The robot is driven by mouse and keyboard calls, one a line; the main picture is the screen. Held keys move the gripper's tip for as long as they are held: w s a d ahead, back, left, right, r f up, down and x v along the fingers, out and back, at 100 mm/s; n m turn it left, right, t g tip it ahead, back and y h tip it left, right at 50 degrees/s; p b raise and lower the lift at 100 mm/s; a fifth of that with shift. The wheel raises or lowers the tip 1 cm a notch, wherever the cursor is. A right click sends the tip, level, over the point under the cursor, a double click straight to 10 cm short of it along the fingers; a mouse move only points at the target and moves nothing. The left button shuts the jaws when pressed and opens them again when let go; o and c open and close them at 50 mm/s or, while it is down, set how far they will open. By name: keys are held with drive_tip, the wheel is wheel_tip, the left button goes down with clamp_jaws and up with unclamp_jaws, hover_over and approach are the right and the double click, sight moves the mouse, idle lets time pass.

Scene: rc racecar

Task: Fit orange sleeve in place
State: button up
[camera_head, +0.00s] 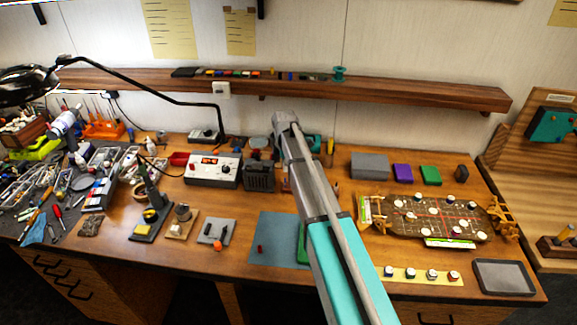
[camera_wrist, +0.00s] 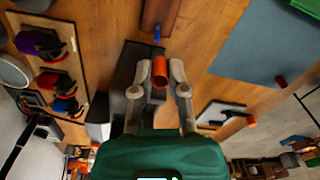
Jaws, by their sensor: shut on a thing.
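In the wrist view, my gripper (camera_wrist: 166,72) is closed on an orange cylindrical piece, the orange sleeve (camera_wrist: 159,68), held between its fingertips. A second orange piece (camera_wrist: 251,120) lies by the edge of a small grey plate (camera_wrist: 212,108) with a dark tool on it. The head view also shows an orange piece (camera_head: 218,244) by a grey plate (camera_head: 205,229). A dark red piece (camera_wrist: 281,82) lies on the blue mat (camera_wrist: 245,50). In the head view my arm hides the gripper and the held sleeve.
In the wrist view, a brown block (camera_wrist: 160,15) with a small blue part (camera_wrist: 157,33) is just beyond the fingertips. In the head view, a power supply box (camera_head: 212,170) stands on the crowded bench.

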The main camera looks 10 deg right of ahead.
sight(285, 186)
drive_tip(key=shift+f+b, duration=1.6)
drive_tip(key=shift+f, duration=0.2)
drive_tip(key=shift+w, duration=0.2)
drive_tip(key=shift+f+b, duration=2.1)
idle(0.7)
drive_tip(key=o, duration=0.7)
